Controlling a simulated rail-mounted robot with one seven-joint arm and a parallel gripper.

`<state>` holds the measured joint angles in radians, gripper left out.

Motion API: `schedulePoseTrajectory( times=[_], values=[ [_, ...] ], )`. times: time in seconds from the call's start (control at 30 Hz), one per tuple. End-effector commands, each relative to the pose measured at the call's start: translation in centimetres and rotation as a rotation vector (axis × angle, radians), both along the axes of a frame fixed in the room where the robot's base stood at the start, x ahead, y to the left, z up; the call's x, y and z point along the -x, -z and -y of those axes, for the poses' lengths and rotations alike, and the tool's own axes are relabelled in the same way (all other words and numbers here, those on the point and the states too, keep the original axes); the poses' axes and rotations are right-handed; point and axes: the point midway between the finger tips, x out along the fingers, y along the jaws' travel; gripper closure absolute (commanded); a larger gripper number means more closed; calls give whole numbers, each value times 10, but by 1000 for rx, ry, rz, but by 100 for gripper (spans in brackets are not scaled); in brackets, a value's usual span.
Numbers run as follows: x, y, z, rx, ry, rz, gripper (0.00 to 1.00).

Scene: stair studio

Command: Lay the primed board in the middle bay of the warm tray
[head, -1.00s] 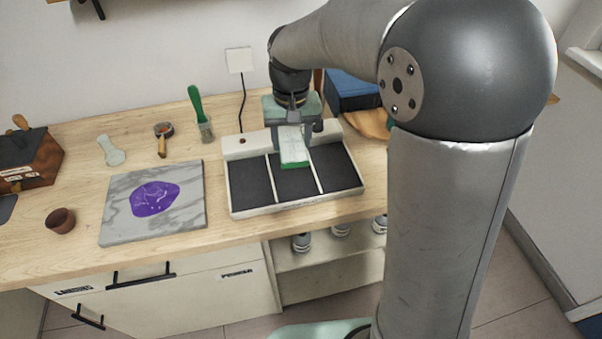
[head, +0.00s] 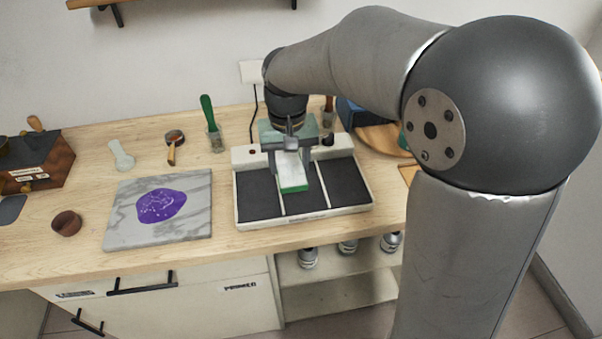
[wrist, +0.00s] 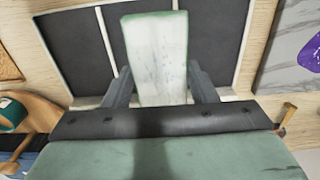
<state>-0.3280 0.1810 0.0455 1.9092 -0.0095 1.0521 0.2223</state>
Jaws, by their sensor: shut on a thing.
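The primed board (head: 292,170) is a pale white slab with green edges. My gripper (head: 291,163) is shut on it, with one finger on each side. In the head view the board is over the middle bay of the warm tray (head: 305,215), close to the left divider; whether it touches the tray floor I cannot tell. The tray is white with three dark bays. In the wrist view the board (wrist: 158,55) points away between my fingers and covers part of the tray, apparently including one divider. The left and right bays look empty.
Left of the tray lies a grey marbled slab (head: 112,230) with a purple patch. A green-handled brush (head: 212,125) stands behind it, with a small brown cup (head: 66,223) at left. A blue box (head: 352,113) and a round wooden board (head: 385,140) sit at back right.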

Motion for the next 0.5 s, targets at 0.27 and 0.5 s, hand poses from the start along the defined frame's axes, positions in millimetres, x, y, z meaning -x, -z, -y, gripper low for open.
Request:
schedulePoseTrajectory(
  times=[0.27,0.5],
  values=[
    [-9,26,19,0,0,-1,71],
    [-12,57,25,0,-1,-2,71]
  ],
)
